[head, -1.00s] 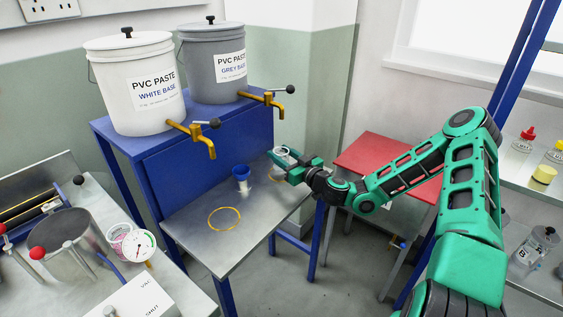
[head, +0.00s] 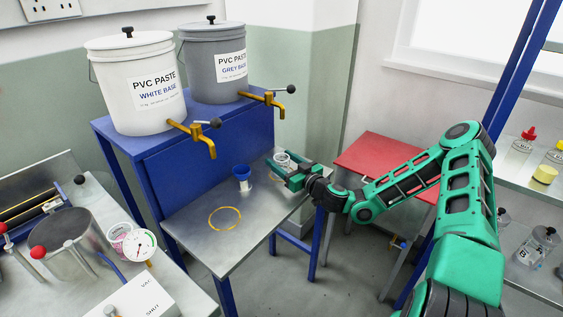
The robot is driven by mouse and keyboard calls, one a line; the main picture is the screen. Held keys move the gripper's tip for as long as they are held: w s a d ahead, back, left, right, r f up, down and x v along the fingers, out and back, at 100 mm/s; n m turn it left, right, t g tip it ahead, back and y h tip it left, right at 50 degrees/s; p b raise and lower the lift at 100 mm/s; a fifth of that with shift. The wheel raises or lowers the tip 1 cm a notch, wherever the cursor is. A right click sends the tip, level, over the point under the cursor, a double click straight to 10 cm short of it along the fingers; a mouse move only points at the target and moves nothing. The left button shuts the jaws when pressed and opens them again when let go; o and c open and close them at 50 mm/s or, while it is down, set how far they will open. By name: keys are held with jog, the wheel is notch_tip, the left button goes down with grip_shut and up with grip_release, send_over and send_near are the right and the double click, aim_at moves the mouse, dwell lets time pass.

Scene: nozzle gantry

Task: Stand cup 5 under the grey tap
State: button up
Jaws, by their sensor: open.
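A clear cup (head: 281,159) stands upright on the metal bench top, below and near the grey tap (head: 278,104), the brass tap on the grey bucket (head: 212,62). Whether it is exactly under the spout I cannot tell, and no number on it is readable. My gripper (head: 290,174) is open, just in front of and to the right of the cup, and partly hides its lower part. Whether the fingers touch the cup is not clear.
A yellow ring (head: 225,218) marks the bare bench top (head: 200,235). The white bucket's tap (head: 204,140) juts out at left. A red table (head: 378,158) is to the right.

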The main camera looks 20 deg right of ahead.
jog(key=v, duration=1.2)
jog(key=shift+d, duration=0.1)
